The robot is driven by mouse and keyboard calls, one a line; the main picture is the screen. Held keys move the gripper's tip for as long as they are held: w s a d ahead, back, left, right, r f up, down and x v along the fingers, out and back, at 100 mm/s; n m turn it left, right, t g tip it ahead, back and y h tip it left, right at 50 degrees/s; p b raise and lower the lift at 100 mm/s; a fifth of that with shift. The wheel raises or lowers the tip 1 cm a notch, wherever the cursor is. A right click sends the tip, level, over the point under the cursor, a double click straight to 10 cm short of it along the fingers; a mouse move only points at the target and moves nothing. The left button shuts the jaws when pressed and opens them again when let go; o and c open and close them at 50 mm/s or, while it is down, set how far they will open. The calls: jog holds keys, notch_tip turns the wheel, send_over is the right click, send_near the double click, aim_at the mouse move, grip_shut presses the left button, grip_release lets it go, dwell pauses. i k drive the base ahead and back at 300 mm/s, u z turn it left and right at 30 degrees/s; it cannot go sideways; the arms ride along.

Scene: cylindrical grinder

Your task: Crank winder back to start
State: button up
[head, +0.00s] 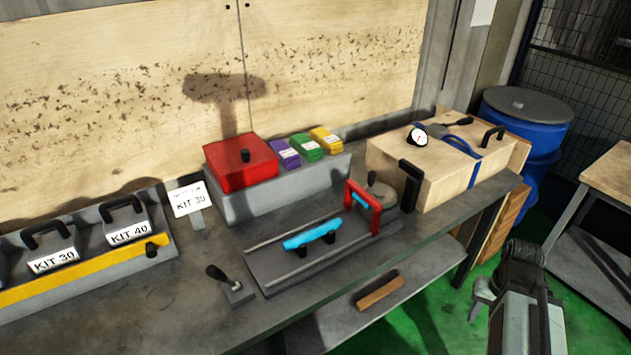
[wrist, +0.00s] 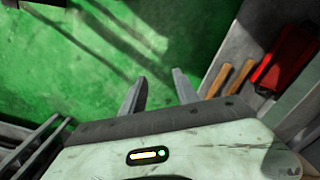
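A grey slide base (head: 300,262) with two rails lies on the workbench. A light-blue bar (head: 313,235) sits on black supports between the rails. A red frame (head: 362,208) stands at the base's right end, with a round grey disc (head: 381,190) behind it. A small grey block with a black-handled lever (head: 228,284) stands left of the base; I cannot tell which part is the winder's crank. My gripper (head: 478,299) is at the lower right, off the bench and away from these things. In the wrist view my gripper (wrist: 157,80) is open and empty above the green floor.
A red box (head: 240,165) and purple, green and yellow blocks stand on a grey riser behind. A wooden case (head: 440,180) holds a dial gauge. Kit boxes (head: 125,225) stand left. A blue barrel (head: 525,115) and side table are right. Wooden-handled tools (wrist: 230,80) lie on a shelf.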

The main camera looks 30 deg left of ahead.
aim_at(385, 195)
jog(key=u, duration=0.85)
